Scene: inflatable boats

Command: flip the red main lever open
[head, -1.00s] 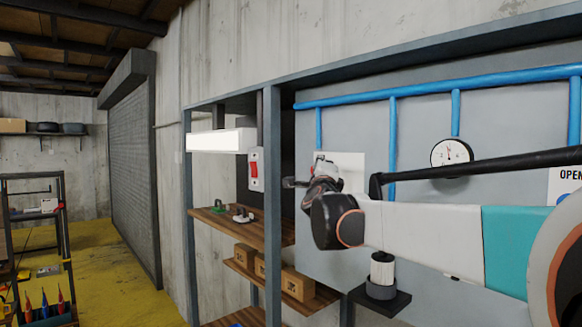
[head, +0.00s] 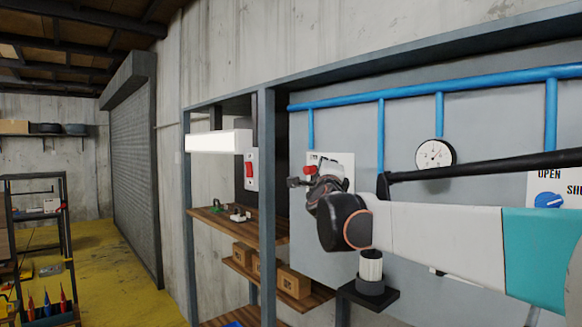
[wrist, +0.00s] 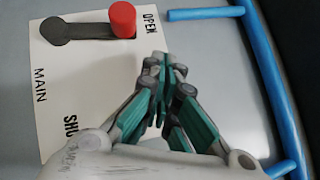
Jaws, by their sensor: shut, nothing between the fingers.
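The red main lever has a red knob (wrist: 122,19) on a dark arm, with its round pivot end at the left in the wrist view. The knob lies beside the word OPEN on the white plate (wrist: 52,72); SHUT is lower on the plate. In the head view the red knob (head: 309,170) shows at the plate's left, just above my gripper. My gripper (wrist: 165,68) is shut and empty, its fingertips below and right of the knob in the wrist view, apart from it. My wrist hides part of the plate in the head view.
Blue pipes (head: 440,88) run along the grey panel above and beside the plate, with a round gauge (head: 435,155). A second OPEN sign with a blue knob (head: 549,200) is at right. A small dark shelf (head: 378,299) sticks out below my arm.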

